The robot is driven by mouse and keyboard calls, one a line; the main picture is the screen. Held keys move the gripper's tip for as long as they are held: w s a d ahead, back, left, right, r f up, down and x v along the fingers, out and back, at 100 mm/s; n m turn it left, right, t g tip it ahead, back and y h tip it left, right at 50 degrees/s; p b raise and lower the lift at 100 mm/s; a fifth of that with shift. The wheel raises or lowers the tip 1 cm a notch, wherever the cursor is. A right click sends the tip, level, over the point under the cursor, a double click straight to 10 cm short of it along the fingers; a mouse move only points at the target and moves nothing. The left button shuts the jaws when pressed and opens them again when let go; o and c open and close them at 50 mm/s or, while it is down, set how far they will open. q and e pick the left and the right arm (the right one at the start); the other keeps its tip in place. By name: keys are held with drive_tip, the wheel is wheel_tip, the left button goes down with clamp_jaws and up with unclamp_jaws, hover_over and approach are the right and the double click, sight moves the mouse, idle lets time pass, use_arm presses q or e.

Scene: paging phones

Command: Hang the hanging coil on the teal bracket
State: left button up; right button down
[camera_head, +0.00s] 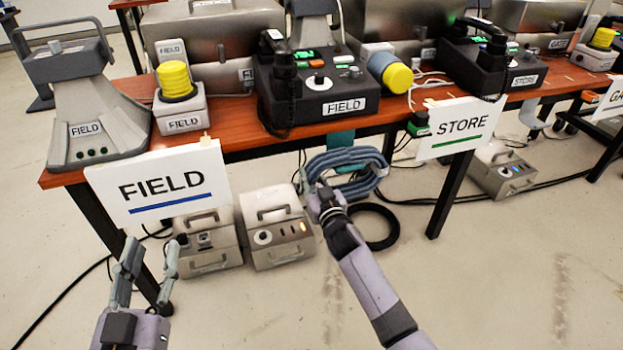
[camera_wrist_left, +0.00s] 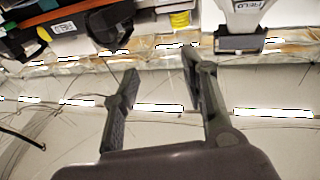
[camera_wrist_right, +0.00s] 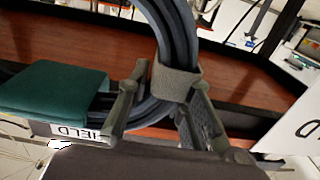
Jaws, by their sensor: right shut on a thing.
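The hanging coil (camera_head: 362,158) is a blue-grey bundle of loops below the front edge of the desk, between the FIELD and STORE signs. My right gripper (camera_head: 322,193) is shut on it at a grey strap (camera_wrist_right: 177,82), seen in the right wrist view. The teal bracket (camera_head: 341,138) is under the desk edge, right behind the coil's top. In the right wrist view, the teal bracket (camera_wrist_right: 55,92) overlaps part of the coil's strands; I cannot tell whether it bears them.
The FIELD sign (camera_head: 160,185) and STORE sign (camera_head: 460,128) hang from the desk's front edge (camera_head: 240,150). Metal cases (camera_head: 275,228) stand on the floor beneath. A black cable ring (camera_head: 388,243) is below the coil. A desk leg (camera_head: 450,195) stands to the right.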

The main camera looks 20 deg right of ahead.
use_arm(q)
drive_tip(key=shift+s+d+r+t+h+b, duration=0.15)
drive_tip(key=shift+r+t, duration=0.2)
drive_tip(key=shift+r, duration=0.3)
drive_tip(key=shift+s+r+t+h+b, duration=0.1)
drive_tip(key=shift+r+t+h, duration=0.15)
drive_tip(key=shift+r, duration=0.4)
drive_tip(key=shift+s+d+r+t+h+b, duration=0.15)
drive_tip(key=shift+r+t, duration=0.25)
drive_tip(key=shift+r, duration=0.25)
use_arm(e)
drive_tip(key=shift+w+f, duration=0.25)
drive_tip(key=shift+w, duration=0.15)
use_arm(q)
drive_tip(key=shift+a+f, duration=0.15)
use_arm(e)
drive_tip(key=c, duration=1.5)
unclamp_jaws()
drive_tip(key=shift+c, duration=0.2)
drive_tip(key=shift+o, duration=1)
use_arm(q)
drive_tip(key=shift+s+y, duration=0.1)
drive_tip(key=shift+y, duration=0.15)
use_arm(e)
drive_tip(key=shift+f, duration=0.1)
